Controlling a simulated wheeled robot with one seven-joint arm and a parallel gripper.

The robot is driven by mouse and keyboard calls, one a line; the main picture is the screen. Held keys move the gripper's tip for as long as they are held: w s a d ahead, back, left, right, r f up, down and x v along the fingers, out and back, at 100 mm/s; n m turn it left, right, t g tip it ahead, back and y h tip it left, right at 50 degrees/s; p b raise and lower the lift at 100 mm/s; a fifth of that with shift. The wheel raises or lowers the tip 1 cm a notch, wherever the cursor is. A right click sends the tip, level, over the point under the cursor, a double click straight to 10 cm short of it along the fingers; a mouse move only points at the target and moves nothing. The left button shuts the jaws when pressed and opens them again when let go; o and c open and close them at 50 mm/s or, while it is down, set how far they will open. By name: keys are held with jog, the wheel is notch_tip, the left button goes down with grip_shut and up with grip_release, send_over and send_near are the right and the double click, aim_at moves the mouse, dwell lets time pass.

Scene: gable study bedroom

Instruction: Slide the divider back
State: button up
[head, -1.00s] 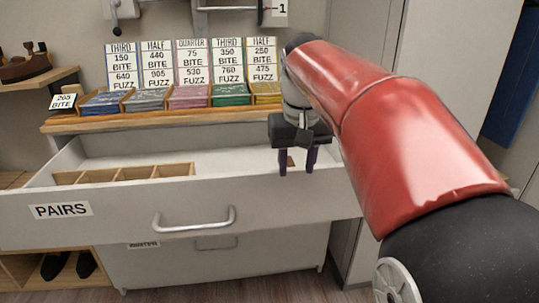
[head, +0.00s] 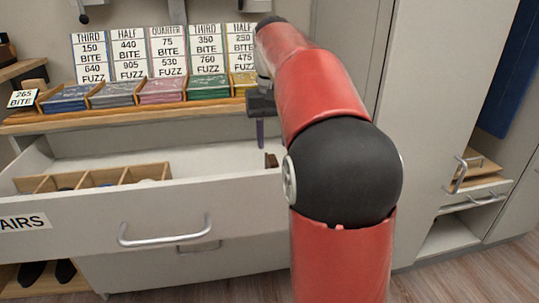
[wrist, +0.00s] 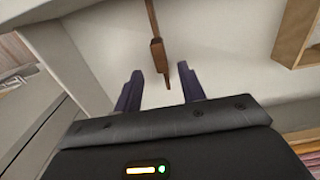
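The divider, a thin dark brown wooden board (wrist: 157,50), shows in the wrist view on the pale drawer floor. In the head view, a small brown piece (head: 271,160) shows at the right end of the open PAIRS drawer (head: 165,222); most of it is hidden by my arm. My gripper (wrist: 160,68) is open, its two dark purple fingers spread. In the wrist view the board's near end appears between the fingertips; I cannot tell whether they touch it. In the head view my gripper (head: 260,143) hangs over the drawer's right part.
A wooden compartment insert (head: 95,178) fills the drawer's left part. Above the drawer is a shelf (head: 120,121) with several coloured card stacks and price signs. A tall cabinet panel (head: 410,120) stands to the right. The drawer's middle floor is clear.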

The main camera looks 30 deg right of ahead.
aim_at(273, 159)
notch_tip(273, 159, down, 5)
jog(key=shift+r+b, duration=0.1)
jog(key=shift+b, duration=0.25)
grip_shut()
